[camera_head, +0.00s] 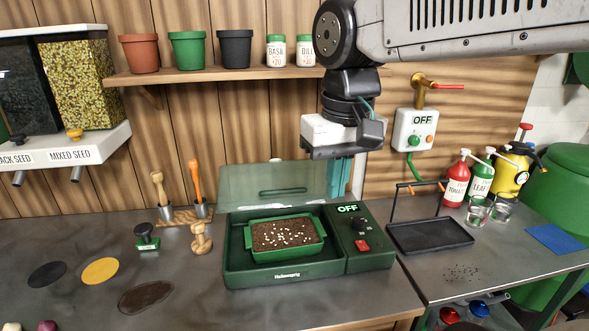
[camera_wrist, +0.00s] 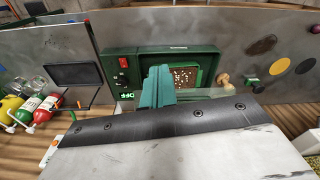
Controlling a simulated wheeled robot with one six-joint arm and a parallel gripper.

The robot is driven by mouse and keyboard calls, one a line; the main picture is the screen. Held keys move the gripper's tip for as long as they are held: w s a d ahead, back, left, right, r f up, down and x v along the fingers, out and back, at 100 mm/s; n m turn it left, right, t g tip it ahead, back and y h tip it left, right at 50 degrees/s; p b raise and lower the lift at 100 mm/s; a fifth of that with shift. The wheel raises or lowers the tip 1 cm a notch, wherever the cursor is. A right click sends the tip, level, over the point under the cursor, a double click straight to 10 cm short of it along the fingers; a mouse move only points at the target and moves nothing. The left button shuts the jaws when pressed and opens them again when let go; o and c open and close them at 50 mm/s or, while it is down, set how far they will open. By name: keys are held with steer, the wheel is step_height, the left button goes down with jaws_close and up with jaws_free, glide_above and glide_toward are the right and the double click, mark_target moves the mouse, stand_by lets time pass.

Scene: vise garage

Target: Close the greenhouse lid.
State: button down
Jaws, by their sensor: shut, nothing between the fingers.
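The green greenhouse (camera_head: 238,276) stands on the grey bench, and its display reads OFF. Its clear, greenish lid (camera_head: 258,184) stands raised along the back edge, with a dark slot-shaped handle on it. A green tray (camera_head: 256,257) of dark soil with white specks sits inside the greenhouse. My gripper (camera_head: 339,188) has teal fingers and is shut and empty, pointing down behind the right part of the greenhouse, beside the lid's right end. In the wrist view my gripper's fingers (camera_wrist: 157,85) appear in front of the greenhouse (camera_wrist: 150,52). I cannot tell whether they touch the lid.
A black tray with a handle (camera_head: 430,236) stands to the right, with spray bottles (camera_head: 456,180) behind it. Stamps (camera_head: 147,237) and small tools (camera_head: 162,196) stand to the left. A shelf (camera_head: 215,74) with pots hangs above.

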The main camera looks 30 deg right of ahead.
steer(key=w+a+r+m+g, duration=0.1)
steer(key=w+r, duration=0.3)
steer(key=w, duration=0.5)
steer(key=w+a+r+m, duration=0.1)
steer(key=w+r, duration=0.3)
steer(key=w, duration=0.4)
glide_above(278, 186)
steer(key=f, duration=0.9)
steer(key=shift+s+d+f, duration=0.1)
steer(key=shift+d+f, duration=0.2)
steer(key=shift+d, duration=0.1)
steer(key=shift+s+a+f, duration=0.3)
steer(key=shift+s+f, duration=0.5)
steer(key=shift+f, duration=0.15)
steer(key=shift+s+a+f, duration=0.15)
steer(key=shift+s+f, duration=0.4)
steer(key=shift+f, duration=0.05)
steer(key=shift+a, duration=0.1)
